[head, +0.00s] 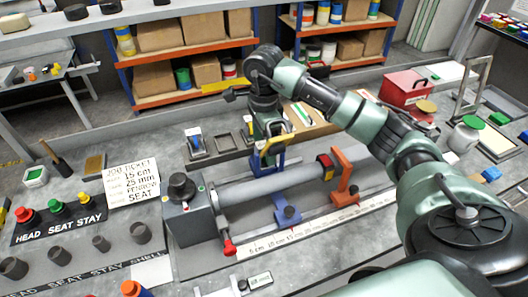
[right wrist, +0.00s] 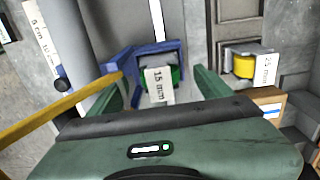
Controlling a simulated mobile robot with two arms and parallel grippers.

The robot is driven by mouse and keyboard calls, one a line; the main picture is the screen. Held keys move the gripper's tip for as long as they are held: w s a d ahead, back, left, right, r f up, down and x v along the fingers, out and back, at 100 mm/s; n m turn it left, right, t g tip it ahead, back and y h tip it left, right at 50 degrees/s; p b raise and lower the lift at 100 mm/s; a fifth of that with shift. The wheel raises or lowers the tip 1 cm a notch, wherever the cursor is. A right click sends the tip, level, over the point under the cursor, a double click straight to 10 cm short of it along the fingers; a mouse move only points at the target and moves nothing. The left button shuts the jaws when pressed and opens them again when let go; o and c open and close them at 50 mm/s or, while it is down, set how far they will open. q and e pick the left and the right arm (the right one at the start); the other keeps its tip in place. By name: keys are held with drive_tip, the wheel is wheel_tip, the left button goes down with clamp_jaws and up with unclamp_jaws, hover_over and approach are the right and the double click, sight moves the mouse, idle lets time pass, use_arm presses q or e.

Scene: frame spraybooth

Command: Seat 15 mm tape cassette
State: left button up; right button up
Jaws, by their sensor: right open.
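A cassette labelled 15 mm (right wrist: 157,84), with a green roll, sits in a blue holder (right wrist: 118,62) in the right wrist view. My right gripper (right wrist: 163,90) is open, with one finger on either side of the cassette. Whether the fingers touch it I cannot tell. In the head view, my right gripper (head: 269,142) is lowered at the blue holder (head: 266,164), behind the grey tube, and hides the cassette. A yellow bar (right wrist: 65,112) joins the holder. My left gripper is not in view.
A 25 mm cassette (right wrist: 245,66) with a yellow roll lies in a tray; the tray beside it (right wrist: 235,22) looks empty. The grey tube (head: 270,183) runs above a ruler strip (head: 320,228). An orange bracket (head: 345,178) stands right of the holder. A ticket card (head: 132,183) lies left.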

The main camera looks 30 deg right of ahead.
drive_tip(key=shift+f, duration=0.6)
drive_tip(key=c, duration=1.5)
drive_tip(key=shift+r, duration=0.15)
